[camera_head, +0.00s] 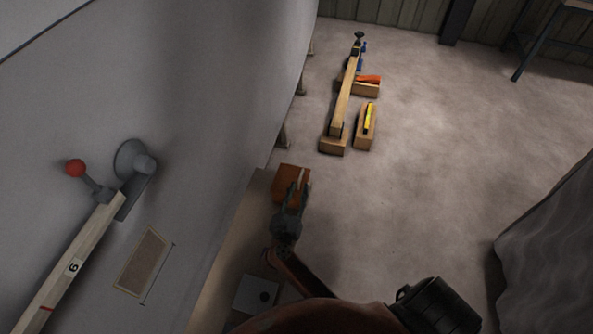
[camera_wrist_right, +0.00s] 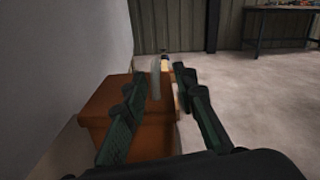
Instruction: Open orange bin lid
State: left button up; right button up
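My left gripper is not in view.
The hull wall (camera_head: 215,80) rises close on the left, bearing a lever with a red ball (camera_head: 76,168). Wooden beams (camera_head: 344,105) and blocks lie beyond the bin. A dark draped shape (camera_head: 550,245) stands at right. The floor between is clear.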

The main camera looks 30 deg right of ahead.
aim_at(299, 180)
jog(key=x, duration=0.5)
jog(key=shift+w+a+b, duration=0.25)
jog(key=shift+w+b, duration=0.05)
jog(key=shift+w, duration=0.05)
jog(key=shift+w+d, duration=0.25)
jog(key=shift+d, duration=0.05)
jog(key=shift+w+d, duration=0.2)
jog(key=shift+d, duration=0.15)
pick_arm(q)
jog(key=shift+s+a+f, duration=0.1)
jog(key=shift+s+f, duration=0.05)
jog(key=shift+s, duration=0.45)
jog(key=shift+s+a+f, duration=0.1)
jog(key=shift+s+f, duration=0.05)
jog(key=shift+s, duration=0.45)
pick_arm(e)
grip_shut()
